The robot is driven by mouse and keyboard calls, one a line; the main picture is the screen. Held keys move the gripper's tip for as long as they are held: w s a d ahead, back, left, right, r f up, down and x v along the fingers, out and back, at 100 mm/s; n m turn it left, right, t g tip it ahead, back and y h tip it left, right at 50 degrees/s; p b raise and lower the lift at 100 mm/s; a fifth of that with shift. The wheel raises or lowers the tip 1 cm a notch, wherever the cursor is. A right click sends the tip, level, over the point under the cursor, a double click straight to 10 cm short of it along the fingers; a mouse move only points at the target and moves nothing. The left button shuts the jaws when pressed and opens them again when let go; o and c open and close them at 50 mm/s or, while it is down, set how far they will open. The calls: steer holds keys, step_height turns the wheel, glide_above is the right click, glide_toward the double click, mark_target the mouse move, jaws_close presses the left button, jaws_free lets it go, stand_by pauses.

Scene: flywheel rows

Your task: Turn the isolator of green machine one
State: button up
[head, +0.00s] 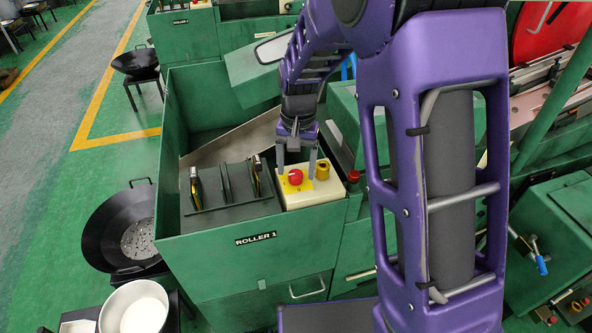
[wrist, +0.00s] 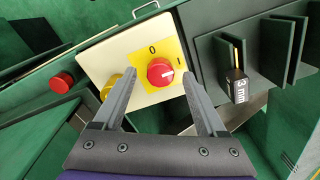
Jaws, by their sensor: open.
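The green machine (head: 215,262) carries the label "ROLLER 1". Its isolator is a red round knob (head: 295,177) on a yellow plate on a cream box (head: 312,191). In the wrist view the red knob (wrist: 160,72) shows a white mark on its right side, toward the "I"; a "0" is printed above it. My gripper (head: 297,170) is over the box, pointing down. In the wrist view its fingers (wrist: 159,76) are open, one on each side of the knob, with gaps visible. Whether the fingertips reach knob height I cannot tell.
A yellow knob (head: 322,170) sits beside the isolator, partly behind a finger in the wrist view. A red button (head: 353,177) is right of the box. Upright dark plates (head: 227,183) stand left of it. A black pan (head: 119,228) and white bowl (head: 136,309) stand left.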

steer(key=shift+f, duration=0.4)
jaws_close()
